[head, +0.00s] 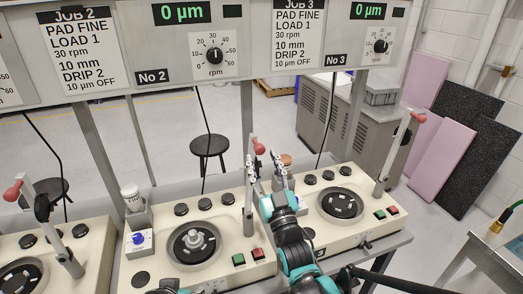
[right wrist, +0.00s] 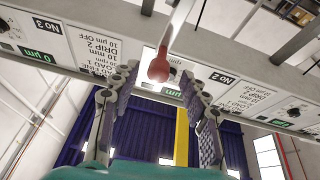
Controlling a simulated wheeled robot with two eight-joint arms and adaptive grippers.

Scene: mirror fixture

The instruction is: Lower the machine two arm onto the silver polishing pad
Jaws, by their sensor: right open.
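Machine two (head: 150,266) is the cream bench unit in the middle of the head view. Its arm (head: 248,205) stands raised at the right of the round plate, with a red knob (head: 258,147) on top. The silver polishing pad (head: 194,241) sits on the dark round plate below and left of the arm. My right gripper (head: 268,174) is open beside the raised arm, just below the knob. In the right wrist view the red knob (right wrist: 158,70) shows between and beyond the spread fingers (right wrist: 158,108); I see no contact. My left gripper is not in view.
Machine three (head: 365,215) stands to the right and another machine (head: 85,250) to the left, each with its own red-knobbed arm. Overhead panels (head: 215,40) run above. Green and red buttons (head: 257,254) are near my right arm.

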